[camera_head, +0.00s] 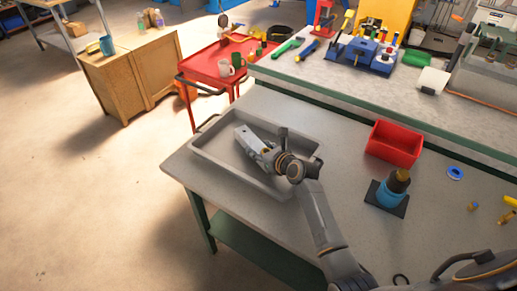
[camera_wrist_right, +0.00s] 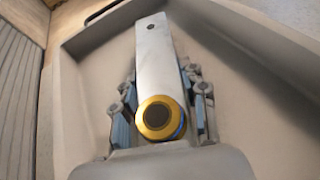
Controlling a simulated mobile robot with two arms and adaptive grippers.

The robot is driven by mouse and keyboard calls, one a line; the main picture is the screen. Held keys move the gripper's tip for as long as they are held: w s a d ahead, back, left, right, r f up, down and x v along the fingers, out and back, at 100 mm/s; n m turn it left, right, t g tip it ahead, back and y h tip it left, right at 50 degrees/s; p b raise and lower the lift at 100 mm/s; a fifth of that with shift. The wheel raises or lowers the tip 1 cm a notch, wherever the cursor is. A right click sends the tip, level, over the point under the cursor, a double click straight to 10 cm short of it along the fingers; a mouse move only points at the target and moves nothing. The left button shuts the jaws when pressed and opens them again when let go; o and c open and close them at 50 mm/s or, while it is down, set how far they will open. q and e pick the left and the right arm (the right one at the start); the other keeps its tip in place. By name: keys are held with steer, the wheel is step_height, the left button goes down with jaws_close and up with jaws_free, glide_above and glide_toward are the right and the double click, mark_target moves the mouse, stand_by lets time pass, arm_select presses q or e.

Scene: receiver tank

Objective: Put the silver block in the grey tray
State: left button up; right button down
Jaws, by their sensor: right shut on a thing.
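The grey tray (camera_head: 216,162) lies on the near workbench at its left end, with a raised rim. My right gripper (camera_head: 262,152) reaches over the tray from the right and is shut on the silver block (camera_head: 245,137). In the right wrist view the silver block (camera_wrist_right: 153,60) is long and flat, with a hole near its far end and a yellow ring with a dark centre at its near end. The fingers of my right gripper (camera_wrist_right: 160,105) flank it on both sides. The tray's floor (camera_wrist_right: 95,75) shows around it. I cannot tell whether the block touches the floor. My left gripper is not in view.
A red bin (camera_head: 394,144) and a blue and black object on a dark base (camera_head: 388,190) stand right of the tray. A blue ring (camera_head: 455,172) lies farther right. A red cart (camera_head: 205,65) stands behind the bench.

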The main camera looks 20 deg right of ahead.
steer(key=shift+r, duration=0.2)
steer(key=c, duration=0.7)
jaws_free()
steer(key=shift+f, duration=0.2)
steer(key=shift+c, duration=0.2)
steer(key=shift+s, duration=0.1)
steer(key=shift+r, duration=0.1)
steer(key=v, duration=1.2)
steer(key=shift+p, duration=0.4)
